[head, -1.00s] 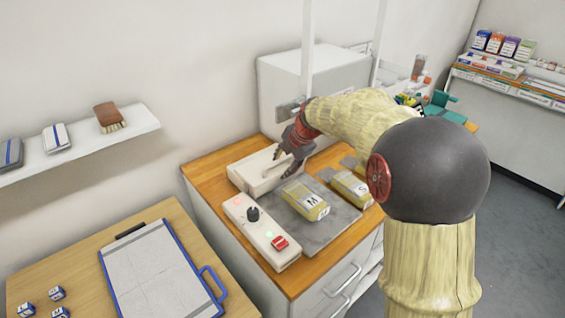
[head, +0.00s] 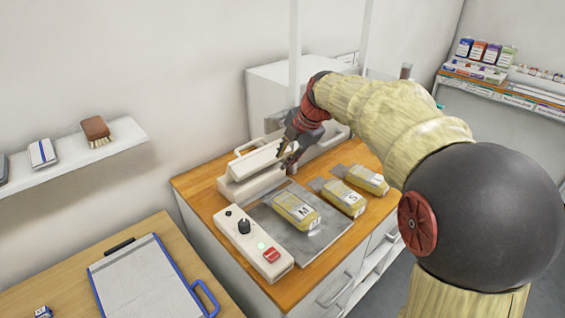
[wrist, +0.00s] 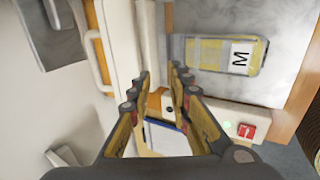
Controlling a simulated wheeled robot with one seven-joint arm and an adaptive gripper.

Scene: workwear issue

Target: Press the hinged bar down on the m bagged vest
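The m bagged vest (head: 297,211), yellow in a clear bag with a white M label, lies on the grey plate (head: 318,238) in front of the white sealer; it also shows in the wrist view (wrist: 213,55). The white hinged bar (head: 255,160) stands raised and tilted, with a loop handle (wrist: 97,47) at its far side. My gripper (head: 288,157) is at the bar's right end in the head view, fingers parted, overlapping it; whether they touch it is unclear. In the wrist view, a gap shows between the fingertips (wrist: 160,73).
A control box (head: 252,245) with a black knob, green light and red switch stands at the plate's left. Two more bagged vests, the S one (head: 343,197) and another (head: 367,180), lie to the right. A clipboard (head: 148,280) lies on the lower table.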

